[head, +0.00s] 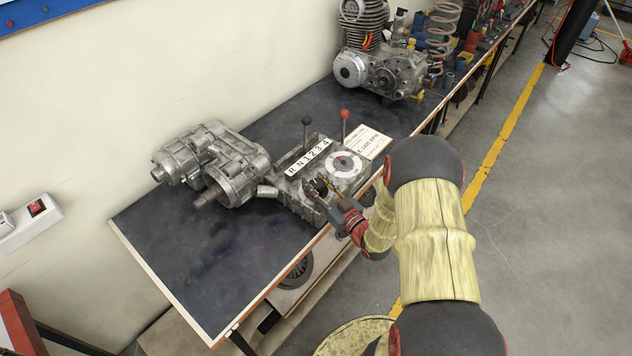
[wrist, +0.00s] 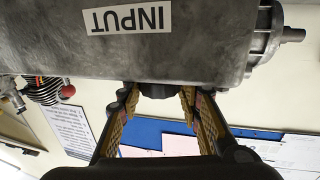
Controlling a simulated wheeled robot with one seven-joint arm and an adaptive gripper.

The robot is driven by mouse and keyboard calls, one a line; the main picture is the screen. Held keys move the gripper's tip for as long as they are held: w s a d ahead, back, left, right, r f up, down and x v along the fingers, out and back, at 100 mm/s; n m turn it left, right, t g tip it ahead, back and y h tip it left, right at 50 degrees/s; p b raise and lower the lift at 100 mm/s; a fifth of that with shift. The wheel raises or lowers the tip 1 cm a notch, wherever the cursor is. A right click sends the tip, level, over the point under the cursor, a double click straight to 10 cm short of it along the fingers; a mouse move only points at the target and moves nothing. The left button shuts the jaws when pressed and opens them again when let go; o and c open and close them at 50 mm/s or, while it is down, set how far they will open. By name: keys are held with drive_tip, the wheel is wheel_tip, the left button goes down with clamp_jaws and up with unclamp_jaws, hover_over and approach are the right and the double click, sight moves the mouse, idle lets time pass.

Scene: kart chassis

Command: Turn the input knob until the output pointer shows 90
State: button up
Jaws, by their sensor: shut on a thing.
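A grey metal gearbox (head: 291,203) sits near the bench's front edge. Its round white dial (head: 345,163) is on the top right; the pointer reading is too small to tell. The black input knob (head: 319,185) is on the side facing my arm. In the wrist view, the knob (wrist: 158,91) shows below the upside-down INPUT label (wrist: 127,18). My gripper (wrist: 160,95) is shut on the knob, one finger on each side of it; the knob's lower part is partly hidden. In the head view, my gripper (head: 316,190) reaches in from the right.
A black lever (head: 306,124) and a red-knobbed lever (head: 345,115) rise behind the gear label strip (head: 307,157). A large metal casing (head: 215,165) lies to the left. An engine (head: 375,65) stands further back. The bench's left end (head: 190,260) is clear.

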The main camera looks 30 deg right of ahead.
drive_tip(key=m+h, duration=0.2)
drive_tip(key=h, duration=0.1)
drive_tip(key=m+g+h+b, duration=0.1)
drive_tip(key=m+h, duration=0.2)
drive_tip(key=h, duration=0.1)
drive_tip(key=shift+a+h, duration=0.2)
drive_tip(key=shift+h, duration=0.1)
drive_tip(key=shift+d+m+g+h+b, duration=0.15)
drive_tip(key=shift+m+g+h+b, duration=0.45)
drive_tip(key=shift+m+h, duration=0.5)
drive_tip(key=shift+h, duration=0.6)
drive_tip(key=o, duration=1.2)
drive_tip(key=shift+c, duration=0.2)
drive_tip(key=shift+d, duration=0.1)
drive_tip(key=v, duration=1.2)
drive_tip(key=shift+r, duration=0.15)
drive_tip(key=shift+w, duration=0.1)
